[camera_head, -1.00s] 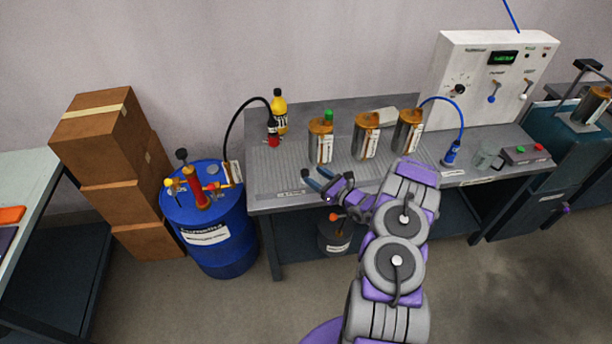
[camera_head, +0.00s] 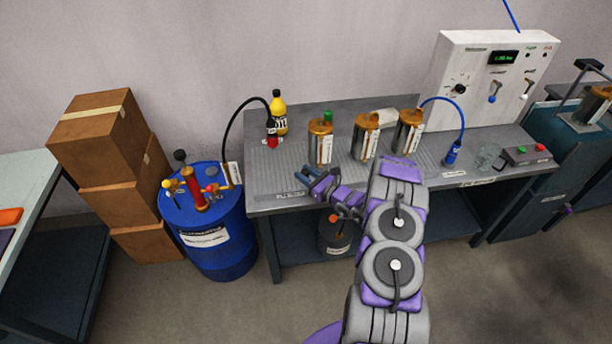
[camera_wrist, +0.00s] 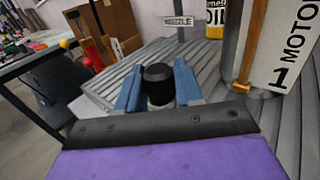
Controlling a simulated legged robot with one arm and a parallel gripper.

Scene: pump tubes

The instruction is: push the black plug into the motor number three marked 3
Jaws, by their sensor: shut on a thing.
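My gripper (camera_head: 312,177) is at the front left edge of the bench. In the wrist view, its two blue fingers are shut on the black plug (camera_wrist: 158,84), which stands upright between them. The wrist view shows a motor marked 1 (camera_wrist: 285,45) close at the right of my gripper. The number 3 is not readable on any motor.
The bench top (camera_head: 275,180) is clear around my gripper. A blue hose (camera_head: 461,118) arches beside the right motor. A blue drum (camera_head: 212,240) stands left of the bench.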

